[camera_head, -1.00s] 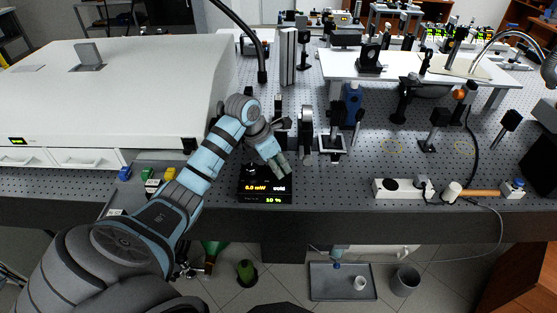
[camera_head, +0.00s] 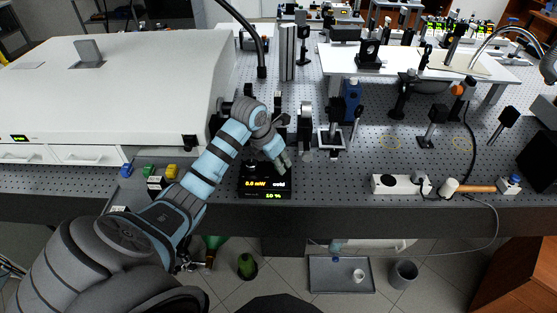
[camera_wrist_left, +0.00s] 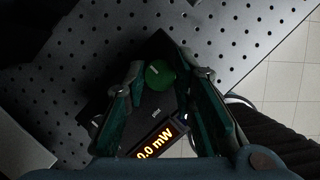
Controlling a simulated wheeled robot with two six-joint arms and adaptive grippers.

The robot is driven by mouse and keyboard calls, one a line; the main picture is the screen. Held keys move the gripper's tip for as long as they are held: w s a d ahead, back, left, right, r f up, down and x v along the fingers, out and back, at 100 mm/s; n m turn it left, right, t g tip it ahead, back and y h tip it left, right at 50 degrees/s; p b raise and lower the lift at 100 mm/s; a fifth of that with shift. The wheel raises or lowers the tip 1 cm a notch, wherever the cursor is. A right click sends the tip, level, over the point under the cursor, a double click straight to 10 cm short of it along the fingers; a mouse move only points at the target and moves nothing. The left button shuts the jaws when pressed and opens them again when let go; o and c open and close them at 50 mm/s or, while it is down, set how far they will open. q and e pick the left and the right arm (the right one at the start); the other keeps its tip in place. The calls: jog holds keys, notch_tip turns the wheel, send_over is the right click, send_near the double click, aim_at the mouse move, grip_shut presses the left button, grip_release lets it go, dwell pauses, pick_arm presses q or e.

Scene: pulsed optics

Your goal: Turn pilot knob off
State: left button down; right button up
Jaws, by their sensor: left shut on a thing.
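The black control box (camera_head: 245,189) with a lit yellow and green display stands near the table's front edge in the head view. The display reads about 0.0 mW and "cold", with a percent line below. In the left wrist view a round green knob (camera_wrist_left: 160,74) sits on this box, with a pale mark on its top. My left gripper (camera_wrist_left: 162,80) reaches down over the box, its two fingers on either side of the knob and shut on it. In the head view the left gripper (camera_head: 280,164) hides the knob. My right gripper is not in view.
A large white housing (camera_head: 130,85) stands to the left. Small blue, green and yellow blocks (camera_head: 148,170) lie left of my arm. Optic mounts (camera_head: 330,138) stand behind and right of the box. A white power strip (camera_head: 395,184) lies to the right on the perforated table.

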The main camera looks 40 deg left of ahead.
pick_arm(q)
jog(key=c, duration=1.3)
grip_release()
jog(key=shift+c, duration=0.2)
jog(key=v, duration=1.2)
